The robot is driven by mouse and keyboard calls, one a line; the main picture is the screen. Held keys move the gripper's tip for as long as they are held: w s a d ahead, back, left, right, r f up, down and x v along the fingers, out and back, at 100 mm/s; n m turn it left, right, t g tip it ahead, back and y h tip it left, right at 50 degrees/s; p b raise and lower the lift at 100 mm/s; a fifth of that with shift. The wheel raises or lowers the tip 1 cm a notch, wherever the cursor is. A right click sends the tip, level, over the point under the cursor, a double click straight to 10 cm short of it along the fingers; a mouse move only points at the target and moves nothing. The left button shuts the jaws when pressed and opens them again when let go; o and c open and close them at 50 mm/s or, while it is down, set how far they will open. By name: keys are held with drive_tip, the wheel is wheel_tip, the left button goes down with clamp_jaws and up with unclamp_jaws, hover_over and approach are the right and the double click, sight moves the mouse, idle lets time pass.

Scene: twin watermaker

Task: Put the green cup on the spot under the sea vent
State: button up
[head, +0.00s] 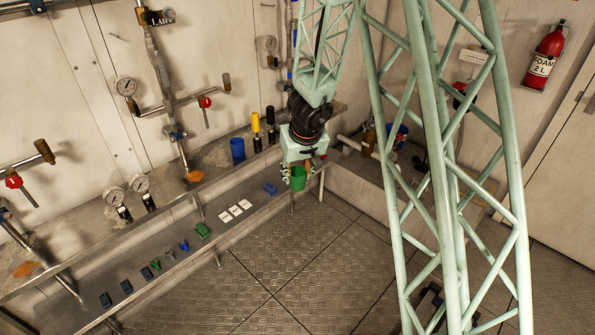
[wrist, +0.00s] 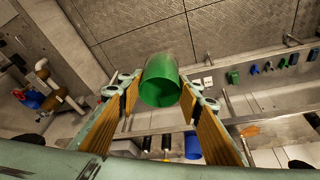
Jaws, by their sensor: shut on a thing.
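My gripper (head: 298,168) is shut on the green cup (head: 298,179) and holds it near the right end of the lower shelf. In the wrist view the cup (wrist: 162,82) sits between the two fingers, its open mouth partly facing the camera. One orange-brown spot (head: 194,177) lies on the upper ledge under a pipe whose label appears to read "Lake". Another orange-brown spot (head: 25,269) lies on the ledge at far left, near a pipe with a red-handled valve (head: 13,181). I cannot read a sea label in either view.
A blue cup (head: 237,149) stands on the upper ledge, left of my arm, beside black and yellow upright items (head: 256,126). Gauges (head: 115,195) stand between the two spots. The lower shelf (head: 225,198) holds white cards (head: 235,211) and small blue and green items. The floor is open.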

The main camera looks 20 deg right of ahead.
drive_tip(key=shift+s+a, duration=0.3)
drive_tip(key=shift+a, duration=0.2)
drive_tip(key=shift+s+a, duration=0.25)
drive_tip(key=shift+a, duration=0.2)
drive_tip(key=shift+s+a+r, duration=0.1)
drive_tip(key=shift+s+a, duration=0.2)
drive_tip(key=shift+a, duration=0.55)
drive_tip(key=shift+s+a+r, duration=0.1)
drive_tip(key=shift+s+a, duration=0.15)
drive_tip(key=shift+a, duration=0.6)
drive_tip(key=shift+s+d+f, duration=0.1)
drive_tip(key=shift+s, duration=0.1)
